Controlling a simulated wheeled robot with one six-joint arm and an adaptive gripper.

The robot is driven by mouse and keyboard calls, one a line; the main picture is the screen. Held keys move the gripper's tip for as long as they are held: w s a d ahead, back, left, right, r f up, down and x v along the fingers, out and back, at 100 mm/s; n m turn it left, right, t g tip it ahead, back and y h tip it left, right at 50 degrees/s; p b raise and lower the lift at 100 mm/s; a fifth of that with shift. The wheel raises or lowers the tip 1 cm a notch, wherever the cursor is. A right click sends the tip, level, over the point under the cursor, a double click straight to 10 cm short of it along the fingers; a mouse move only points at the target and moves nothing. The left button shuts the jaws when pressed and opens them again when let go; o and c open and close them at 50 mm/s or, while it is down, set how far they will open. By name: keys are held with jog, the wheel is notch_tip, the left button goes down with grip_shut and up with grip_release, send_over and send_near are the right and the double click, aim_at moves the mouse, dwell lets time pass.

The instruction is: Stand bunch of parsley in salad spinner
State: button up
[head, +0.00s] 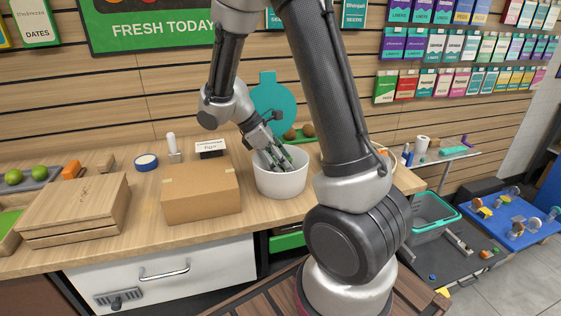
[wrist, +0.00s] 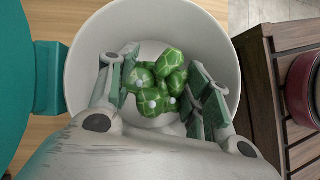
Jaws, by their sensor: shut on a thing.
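The salad spinner (head: 281,184) is a white round bowl on the wooden counter, with a teal round lid (head: 273,100) upright behind it. In the wrist view its white rim (wrist: 76,70) surrounds my fingers, and the teal lid (wrist: 18,90) shows at the left. My gripper (head: 275,158) reaches down into the bowl. The bunch of parsley (wrist: 158,82), green with pale lines, is between the fingers, inside the rim. My gripper is shut on it. Whether its lower end touches the bowl's floor is hidden. In the head view the parsley cannot be made out.
A cardboard box (head: 201,194) stands close left of the spinner. A wooden box (head: 75,207) is farther left. The counter's front edge is near the bowl.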

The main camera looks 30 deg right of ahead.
jog(key=shift+f, duration=0.55)
dwell(0.4)
jog(key=o, duration=0.8)
jog(key=shift+v, duration=3)
jog(key=o, duration=0.6)
